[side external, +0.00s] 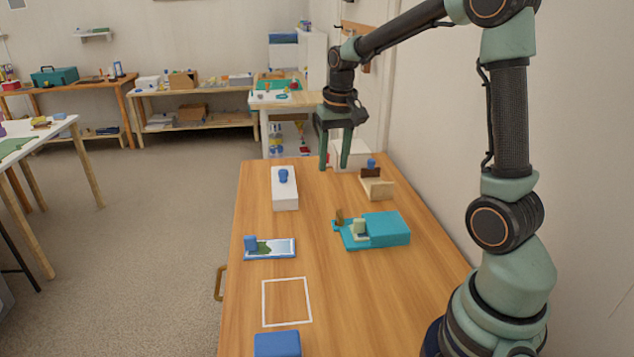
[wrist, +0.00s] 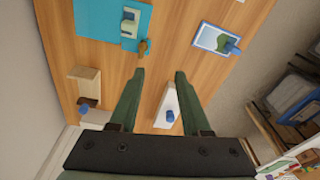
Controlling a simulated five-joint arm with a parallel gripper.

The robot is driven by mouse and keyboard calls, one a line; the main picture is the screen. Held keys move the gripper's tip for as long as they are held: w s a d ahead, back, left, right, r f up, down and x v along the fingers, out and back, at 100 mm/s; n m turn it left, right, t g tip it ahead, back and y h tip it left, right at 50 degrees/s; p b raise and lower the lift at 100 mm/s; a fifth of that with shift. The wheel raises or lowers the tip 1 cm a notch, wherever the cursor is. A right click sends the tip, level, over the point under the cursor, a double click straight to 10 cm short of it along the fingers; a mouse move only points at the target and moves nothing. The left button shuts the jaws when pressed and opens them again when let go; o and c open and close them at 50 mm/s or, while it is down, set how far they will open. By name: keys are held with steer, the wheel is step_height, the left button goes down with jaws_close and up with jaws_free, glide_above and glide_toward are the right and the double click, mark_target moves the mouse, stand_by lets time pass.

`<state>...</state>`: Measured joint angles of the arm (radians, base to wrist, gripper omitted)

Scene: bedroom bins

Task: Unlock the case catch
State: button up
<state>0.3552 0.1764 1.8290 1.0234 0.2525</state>
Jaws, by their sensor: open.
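The teal case (side external: 385,230) lies on the wooden table, right of the table's middle. A pale green catch piece (side external: 359,229) sits on its left part, with a small brown tab (side external: 339,218) at its left edge. In the wrist view the case (wrist: 97,17) is at the top, with the catch piece (wrist: 130,22) and the brown tab (wrist: 143,48) at its edge. My gripper (side external: 334,168) is open and empty over the far end of the table, beyond the case.
A white block with a blue knob (side external: 285,195) stands at the far left. A wooden holder (side external: 377,188) stands behind the case. A framed picture piece (side external: 270,249) lies at left, a white square outline (side external: 287,302) and a blue block (side external: 277,344) nearer. A wall borders the right.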

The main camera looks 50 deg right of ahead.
steer(key=m+g, duration=0.1)
steer(key=m, duration=0.1)
glide_above(340, 214)
step_height(340, 214, down, 5)
step_height(340, 214, down, 12)
steer(key=shift+d+f, duration=0.1)
jaws_close()
